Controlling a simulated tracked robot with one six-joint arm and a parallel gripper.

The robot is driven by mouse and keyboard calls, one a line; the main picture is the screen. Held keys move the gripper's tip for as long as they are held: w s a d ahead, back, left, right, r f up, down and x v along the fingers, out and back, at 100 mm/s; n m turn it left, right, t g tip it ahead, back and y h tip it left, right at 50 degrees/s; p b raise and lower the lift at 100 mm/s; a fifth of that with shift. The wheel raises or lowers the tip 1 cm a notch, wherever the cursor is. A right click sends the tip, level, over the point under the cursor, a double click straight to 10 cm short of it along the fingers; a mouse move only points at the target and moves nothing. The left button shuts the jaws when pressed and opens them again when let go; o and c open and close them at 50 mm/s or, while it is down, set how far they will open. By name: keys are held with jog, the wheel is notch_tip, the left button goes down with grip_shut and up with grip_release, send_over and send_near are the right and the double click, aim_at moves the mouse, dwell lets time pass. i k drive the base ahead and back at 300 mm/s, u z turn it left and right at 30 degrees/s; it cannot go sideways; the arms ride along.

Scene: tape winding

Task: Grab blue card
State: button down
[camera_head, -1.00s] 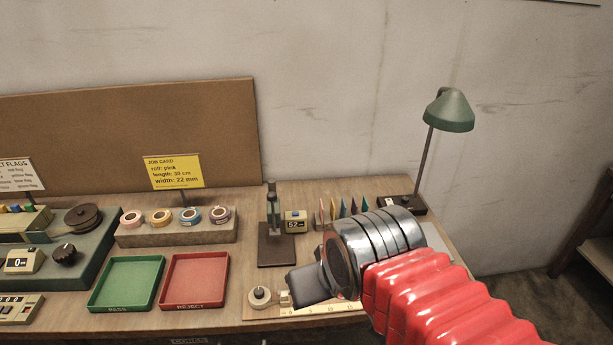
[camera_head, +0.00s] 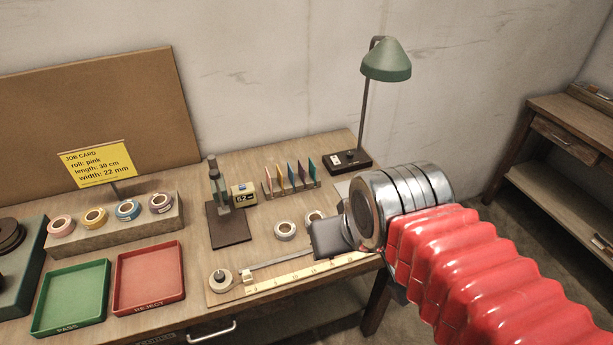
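Several coloured cards stand upright in a small rack (camera_head: 297,190) toward the back right of the bench. The blue card (camera_head: 291,173) appears to be near the middle of the row, but the cards are small and their colours are hard to tell apart. My gripper (camera_head: 328,238) is the dark grey end of the red-sleeved arm. It is over the bench's front right, in front of and apart from the card rack. Its fingertips cannot be made out clearly, so its opening does not show.
A ruler board (camera_head: 290,281) runs along the front edge. A green lamp (camera_head: 386,62) stands behind right.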

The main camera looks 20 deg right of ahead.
aim_at(290, 171)
jog(key=z, duration=0.05)
jog(key=k, duration=1.35)
jog(key=u, duration=0.4)
jog(key=i, duration=1)
jog(key=u, duration=0.45)
jog(key=i, duration=0.7)
jog(key=z, duration=0.1)
